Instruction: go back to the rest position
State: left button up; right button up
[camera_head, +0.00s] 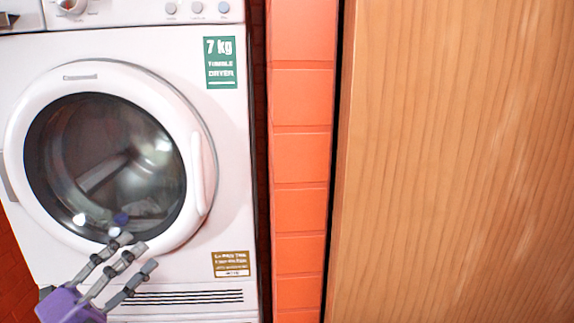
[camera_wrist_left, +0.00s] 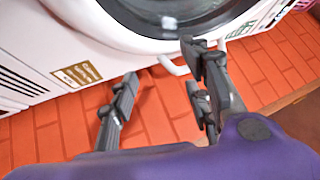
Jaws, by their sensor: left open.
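My left gripper (camera_head: 129,263) is in the lower left of the head view, in front of the tumble dryer's lower front. Its grey fingers are spread and hold nothing. In the left wrist view the gripper (camera_wrist_left: 160,85) shows its fingers wide apart, with empty space between them. My right gripper is in neither view.
A white tumble dryer (camera_head: 228,130) with a round glass door (camera_head: 105,165), which looks shut, fills the left. An orange brick strip (camera_head: 302,155) separates it from a large wooden panel (camera_head: 455,160) on the right. Orange brick (camera_wrist_left: 60,130) also shows in the left wrist view.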

pick_arm(q)
jog(key=s+f+n+g+y, duration=0.1)
jog(key=s+f+n+y, duration=0.4)
jog(key=f, duration=0.5)
jog(key=s+a+f+n+g+y, duration=0.1)
jog(key=s+f+n+y, duration=0.2)
jog(key=f+n, duration=0.55)
jog(key=s+f+n+g+y, duration=0.1)
jog(key=s+f+n+y, duration=0.3)
jog(key=f, duration=0.8)
jog(key=s+d+f+n+g, duration=0.3)
jog(key=s+d+f, duration=0.2)
jog(key=s+f, duration=0.2)
jog(key=s+d+f+n+g+p, duration=0.1)
jog(key=s+d+f+n+g, duration=0.2)
jog(key=s+d+f, duration=0.2)
jog(key=shift+s+d+f+g+h, duration=0.25)
jog(key=shift+s+f, duration=1.4)
jog(key=shift+s, duration=1.25)
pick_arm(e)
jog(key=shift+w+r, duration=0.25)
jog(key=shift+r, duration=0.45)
pick_arm(q)
jog(key=shift+n, duration=0.25)
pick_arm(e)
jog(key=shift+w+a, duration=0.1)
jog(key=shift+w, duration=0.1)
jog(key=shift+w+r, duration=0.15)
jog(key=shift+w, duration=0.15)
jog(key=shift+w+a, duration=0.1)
